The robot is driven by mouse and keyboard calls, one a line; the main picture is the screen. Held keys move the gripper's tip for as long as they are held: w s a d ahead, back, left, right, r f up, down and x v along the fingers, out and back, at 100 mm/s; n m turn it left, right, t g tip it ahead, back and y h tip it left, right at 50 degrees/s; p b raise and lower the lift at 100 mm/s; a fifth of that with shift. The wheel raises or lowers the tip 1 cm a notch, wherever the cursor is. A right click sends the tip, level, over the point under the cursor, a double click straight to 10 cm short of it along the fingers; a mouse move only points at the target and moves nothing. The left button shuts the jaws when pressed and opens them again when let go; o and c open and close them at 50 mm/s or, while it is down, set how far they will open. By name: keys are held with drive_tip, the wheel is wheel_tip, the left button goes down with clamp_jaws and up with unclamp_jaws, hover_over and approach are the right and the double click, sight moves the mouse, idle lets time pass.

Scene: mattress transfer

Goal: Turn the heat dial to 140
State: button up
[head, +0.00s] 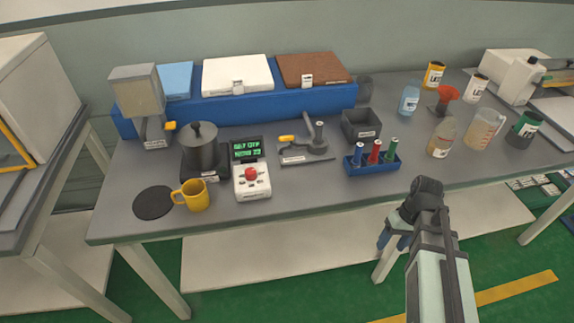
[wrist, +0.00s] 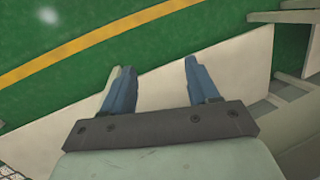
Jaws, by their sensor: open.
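A white control box (head: 252,188) with a red knob (head: 251,173) stands near the front of the table; the knob looks like the heat dial. A dark display (head: 246,149) behind it shows green text that seems to read SET OFF, with a NOW line at about 22 or 23. No dial scale is legible. A dark pot (head: 201,147) sits on a black base left of the box. My gripper (head: 387,240) is in front of the table edge, right of and apart from the box. In the wrist view its blue fingers (wrist: 157,85) are open and empty, over the floor.
A yellow mug (head: 194,195) and a black disc (head: 153,203) are left of the box. A grey press tool (head: 307,148) and a blue rack (head: 373,165) with coloured tubes are to its right. Bottles and cans stand farther right. The table front between box and rack is clear.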

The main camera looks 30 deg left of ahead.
drive_tip(key=w+a+r+n, duration=0.15)
drive_tip(key=a+r, duration=0.35)
drive_tip(key=r, duration=0.5)
wheel_tip(320, 180, up, 20)
drive_tip(key=n+y, duration=0.3)
drive_tip(key=n, duration=1.3)
hover_over(250, 171)
drive_tip(key=w+d, duration=0.4)
drive_tip(key=x, duration=1.3)
drive_tip(key=shift+d+f, duration=0.2)
drive_tip(key=shift+d, duration=0.15)
drive_tip(key=c, duration=1)
